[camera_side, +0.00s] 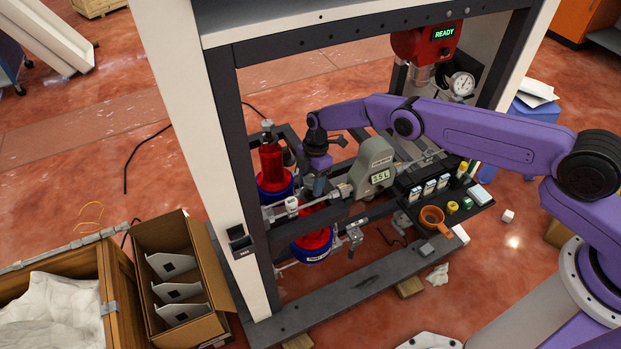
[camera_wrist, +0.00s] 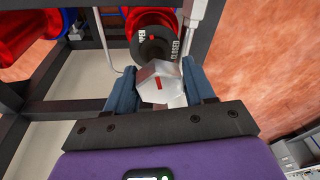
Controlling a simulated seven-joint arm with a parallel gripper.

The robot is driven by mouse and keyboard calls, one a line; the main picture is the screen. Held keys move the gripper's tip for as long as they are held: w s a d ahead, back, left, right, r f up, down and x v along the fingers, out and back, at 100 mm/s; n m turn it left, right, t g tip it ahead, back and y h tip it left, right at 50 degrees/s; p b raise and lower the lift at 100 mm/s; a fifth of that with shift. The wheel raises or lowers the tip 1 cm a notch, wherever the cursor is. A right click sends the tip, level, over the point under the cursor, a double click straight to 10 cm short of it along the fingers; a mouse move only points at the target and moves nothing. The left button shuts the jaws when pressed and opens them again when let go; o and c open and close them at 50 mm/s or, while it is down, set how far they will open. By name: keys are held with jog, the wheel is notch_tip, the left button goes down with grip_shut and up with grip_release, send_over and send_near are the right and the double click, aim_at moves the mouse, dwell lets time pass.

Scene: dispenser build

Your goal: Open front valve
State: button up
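A silver faceted valve knob (camera_wrist: 160,85) with a red mark sits on a black round dial (camera_wrist: 152,42) in the wrist view. The dial's lettering reads CLOSED at its right and seems to read OPEN at its left. My gripper (camera_wrist: 161,92) has one blue finger on each side of the knob, and both appear to press against it. In the side view my gripper (camera_side: 318,188) points down inside the frame, above the front red canister (camera_side: 313,240). There the knob is hidden. I cannot tell exactly where the knob points.
A rear red canister (camera_side: 271,165) stands just left of my gripper. A grey unit (camera_side: 373,168) reading 35L is close on the right. Dark frame posts (camera_side: 238,170) and pipes surround the work.

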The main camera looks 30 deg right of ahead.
jog(key=shift+o, duration=1.1)
jog(key=shift+r, duration=3.5)
